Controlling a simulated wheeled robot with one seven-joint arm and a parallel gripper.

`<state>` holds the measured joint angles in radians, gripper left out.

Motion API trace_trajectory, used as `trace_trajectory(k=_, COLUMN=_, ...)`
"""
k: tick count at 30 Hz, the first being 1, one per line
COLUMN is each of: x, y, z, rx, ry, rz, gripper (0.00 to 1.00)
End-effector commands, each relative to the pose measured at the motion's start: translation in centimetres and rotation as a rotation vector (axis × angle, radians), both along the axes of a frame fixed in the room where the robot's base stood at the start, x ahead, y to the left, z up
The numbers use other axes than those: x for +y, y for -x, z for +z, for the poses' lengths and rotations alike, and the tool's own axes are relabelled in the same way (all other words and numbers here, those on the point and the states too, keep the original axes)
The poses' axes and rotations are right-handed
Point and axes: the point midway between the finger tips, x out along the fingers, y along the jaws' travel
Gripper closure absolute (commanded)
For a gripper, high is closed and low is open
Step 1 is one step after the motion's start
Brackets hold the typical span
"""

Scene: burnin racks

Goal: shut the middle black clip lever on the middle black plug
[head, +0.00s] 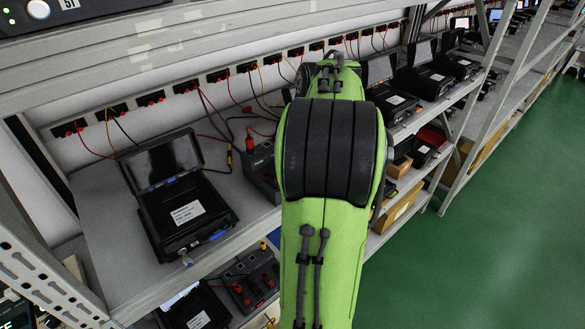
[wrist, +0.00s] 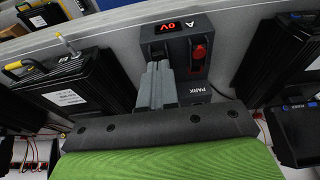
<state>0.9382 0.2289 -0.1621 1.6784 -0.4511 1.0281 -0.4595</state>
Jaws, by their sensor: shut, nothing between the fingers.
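In the wrist view a dark grey supply box (wrist: 208,80) marked "A" and "PARK" has a small red display reading 0V. A black plug (wrist: 158,50) sits on its left side, just beyond my fingertips. A red plug (wrist: 200,50) stands to its right. My gripper (wrist: 158,68) is shut and empty, its fingers pointing at the black plug; I cannot tell whether they touch it. The black clip lever cannot be made out, and the fingers cover part of that area. In the head view my arm hides the gripper and part of the box (head: 262,165).
An open black case (head: 185,215) lies on the shelf left of the box. More black cases (head: 425,82) stand farther along to the right. Thin red and black cables hang from the wall sockets (head: 150,98). A second dark box (head: 245,280) is on the shelf below. Green floor lies open at right.

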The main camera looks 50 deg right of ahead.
Motion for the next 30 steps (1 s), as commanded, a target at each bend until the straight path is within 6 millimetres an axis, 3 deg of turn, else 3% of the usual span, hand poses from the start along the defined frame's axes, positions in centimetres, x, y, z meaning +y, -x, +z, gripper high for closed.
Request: trace_trajectory(k=30, x=0.0, y=0.0, z=-1.2, rx=0.001, ry=0.000, rz=0.000, gripper=1.00)
